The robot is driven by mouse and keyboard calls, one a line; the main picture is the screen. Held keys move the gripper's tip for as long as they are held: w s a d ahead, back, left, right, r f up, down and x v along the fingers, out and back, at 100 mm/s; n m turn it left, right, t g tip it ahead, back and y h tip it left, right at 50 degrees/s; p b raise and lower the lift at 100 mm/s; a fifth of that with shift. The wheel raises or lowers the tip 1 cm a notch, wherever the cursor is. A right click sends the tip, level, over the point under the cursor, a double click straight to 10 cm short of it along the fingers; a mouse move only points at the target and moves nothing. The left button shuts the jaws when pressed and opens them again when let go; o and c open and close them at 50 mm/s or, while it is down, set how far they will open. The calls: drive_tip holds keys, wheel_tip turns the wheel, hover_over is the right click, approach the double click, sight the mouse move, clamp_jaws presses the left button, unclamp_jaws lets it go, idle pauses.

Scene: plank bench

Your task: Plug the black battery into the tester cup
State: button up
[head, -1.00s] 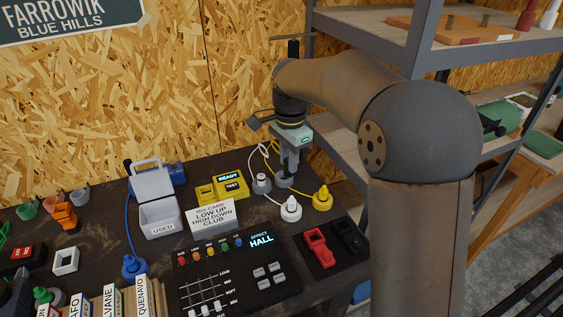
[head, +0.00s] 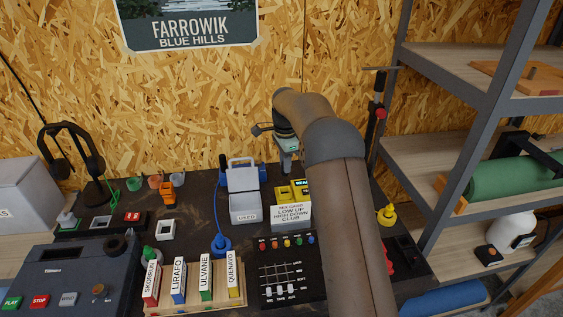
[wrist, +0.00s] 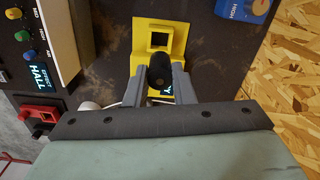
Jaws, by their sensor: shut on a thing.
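My gripper (wrist: 160,78) is shut on the black battery (wrist: 160,66), a dark cylinder held between its fingertips in the wrist view. The yellow tester (wrist: 142,62) lies beyond it, with a square dark-centred cup (wrist: 159,39) just above the battery in the picture. The battery overlaps the tester's middle and its lit display, and appears apart from the cup; its height above the tester is hard to tell. In the head view the tester (head: 282,194) stands behind a white sign, and my gripper (head: 287,158) is just behind it, its fingertips and the battery hidden.
A grey bin marked USED (head: 244,208) stands left of the tester. The white sign (head: 291,213) and black mixer panel (head: 285,268) are in front. A blue box (wrist: 245,8) lies near the tester. A yellow plug (head: 386,214) is at right, and the chipboard wall is close behind.

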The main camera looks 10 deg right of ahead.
drive_tip(key=shift+f+b, duration=1.5)
drive_tip(key=shift+f, duration=1.4)
drive_tip(key=shift+f+b, duration=0.6)
drive_tip(key=shift+f, duration=1.05)
drive_tip(key=o, duration=1)
drive_tip(key=shift+o, duration=0.2)
wheel_tip(320, 180, up, 16)
drive_tip(key=shift+r+b, duration=0.1)
drive_tip(key=shift+b, duration=0.35)
drive_tip(key=shift+r, duration=0.65)
